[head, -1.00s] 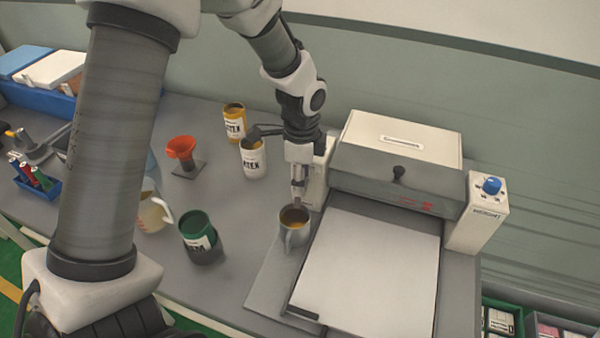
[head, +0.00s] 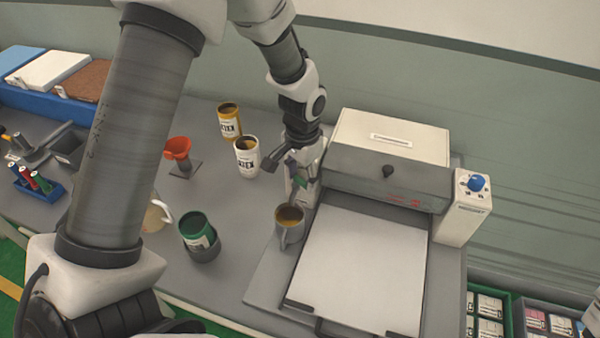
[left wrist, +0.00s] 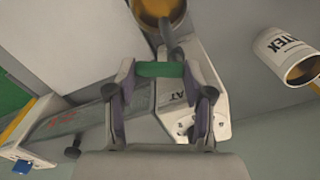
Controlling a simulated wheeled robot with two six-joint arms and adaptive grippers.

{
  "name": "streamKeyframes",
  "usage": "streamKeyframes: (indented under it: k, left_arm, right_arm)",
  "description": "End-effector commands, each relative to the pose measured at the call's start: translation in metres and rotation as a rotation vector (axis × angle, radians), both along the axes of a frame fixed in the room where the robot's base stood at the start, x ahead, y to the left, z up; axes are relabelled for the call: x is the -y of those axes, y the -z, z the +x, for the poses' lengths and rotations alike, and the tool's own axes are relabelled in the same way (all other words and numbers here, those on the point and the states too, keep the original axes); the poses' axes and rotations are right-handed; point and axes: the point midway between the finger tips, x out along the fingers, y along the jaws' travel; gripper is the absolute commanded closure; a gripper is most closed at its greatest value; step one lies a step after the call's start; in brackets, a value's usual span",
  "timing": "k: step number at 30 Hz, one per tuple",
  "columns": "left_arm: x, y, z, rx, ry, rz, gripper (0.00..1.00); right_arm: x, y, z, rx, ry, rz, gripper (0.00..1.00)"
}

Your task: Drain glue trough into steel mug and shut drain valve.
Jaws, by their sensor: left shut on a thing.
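The steel mug (head: 291,236) stands upright at the left end of the gluing machine, with amber-brown liquid inside; the left wrist view shows its mouth (left wrist: 156,12) at the top. My left gripper (head: 300,186) is just behind and above the mug, at the machine's white left end. In the left wrist view, its fingers (left wrist: 162,78) are shut on a green handle (left wrist: 160,69), the drain valve handle by its place. I cannot make out the trough's inside or any stream of glue. My right gripper is not in view.
The gluing machine (head: 390,139) has a blue knob (head: 478,183) and a pale plate (head: 360,262) in front. Left of the mug stand a green-topped can (head: 196,232), a white can (head: 247,158), a yellow can (head: 229,122) and an orange funnel (head: 178,150). Bare table lies between them.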

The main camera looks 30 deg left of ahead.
Motion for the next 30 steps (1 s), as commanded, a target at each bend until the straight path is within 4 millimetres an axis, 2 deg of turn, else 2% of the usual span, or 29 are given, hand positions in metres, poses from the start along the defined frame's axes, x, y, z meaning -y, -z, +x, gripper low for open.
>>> streamKeyframes:
  k: [6, 15, 30]
  left_arm:
    - [0.0005, 0.0006, 0.0020, -0.005, -0.190, 0.000, 0.83]
    - [0.0002, 0.0015, 0.0052, -0.006, -0.382, 0.001, 0.83]
    - [-0.0002, 0.0019, 0.0069, -0.006, -0.466, 0.001, 0.83]
  right_arm:
    - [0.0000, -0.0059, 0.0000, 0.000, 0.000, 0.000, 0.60]
    - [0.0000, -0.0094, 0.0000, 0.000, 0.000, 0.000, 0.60]
    - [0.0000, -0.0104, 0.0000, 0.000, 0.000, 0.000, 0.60]
